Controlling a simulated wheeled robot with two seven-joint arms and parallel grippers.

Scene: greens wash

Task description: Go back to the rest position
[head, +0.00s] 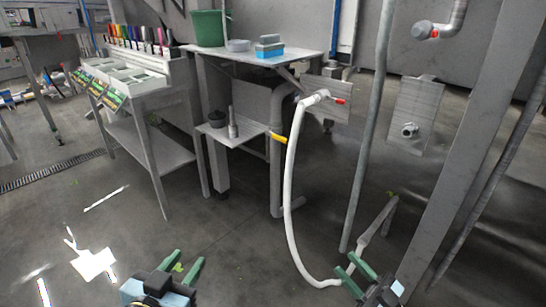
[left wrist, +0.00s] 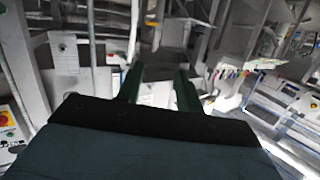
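My left gripper (head: 181,264) shows at the bottom of the head view, left of centre. Its two green fingers stand apart with bare floor between them. In the left wrist view the same gripper (left wrist: 158,85) has its fingers apart and nothing between them. My right gripper (head: 357,266) is at the bottom right of the head view.
A grey table (head: 310,62) carries a green bucket (head: 208,28) and a blue box (head: 269,51). A sorting stand (head: 152,82) is on the left. A slanted beam (head: 470,140) and a pole (head: 367,140) rise on the right. The floor (head: 235,235) in the middle is clear.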

